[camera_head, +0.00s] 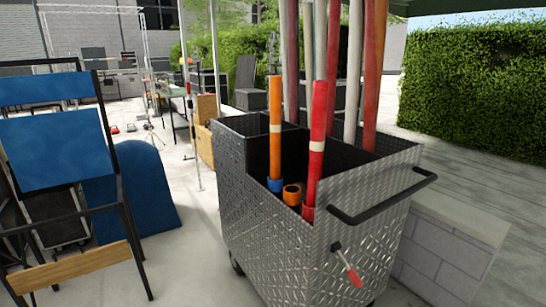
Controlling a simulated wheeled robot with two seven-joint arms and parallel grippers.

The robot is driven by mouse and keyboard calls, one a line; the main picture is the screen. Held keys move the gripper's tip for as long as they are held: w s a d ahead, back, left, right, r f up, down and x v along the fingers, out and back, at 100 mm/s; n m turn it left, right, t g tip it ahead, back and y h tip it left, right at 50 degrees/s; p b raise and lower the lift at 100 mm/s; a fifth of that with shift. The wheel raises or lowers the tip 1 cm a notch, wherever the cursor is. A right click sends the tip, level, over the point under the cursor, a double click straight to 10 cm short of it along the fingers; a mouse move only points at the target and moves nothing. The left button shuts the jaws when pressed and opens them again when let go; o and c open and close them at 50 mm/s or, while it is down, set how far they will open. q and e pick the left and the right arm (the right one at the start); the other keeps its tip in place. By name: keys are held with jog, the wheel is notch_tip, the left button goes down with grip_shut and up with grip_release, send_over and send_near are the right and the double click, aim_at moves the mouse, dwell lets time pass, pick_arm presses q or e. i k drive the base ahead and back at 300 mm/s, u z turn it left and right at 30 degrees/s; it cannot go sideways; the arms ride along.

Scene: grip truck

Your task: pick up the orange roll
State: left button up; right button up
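A tall, thin orange roll (275,140) stands upright in the front part of a metal cart (270,235), left of the middle. It has a pale band partway up and a blue piece (275,184) at its foot. A short orange piece (292,194) with a dark hollow top sits low in the cart, just right of it. A red roll (318,140) with a pale band stands at the right and leans slightly. Neither of my grippers is in view.
Several taller red, grey and white rolls stand at the back of the cart. A blue-backed chair (55,150) stands left. A low block wall (440,255) is right.

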aim_at(275, 81)
jog(key=z, duration=1.8)
jog(key=i, duration=1.65)
jog(key=u, duration=1.7)
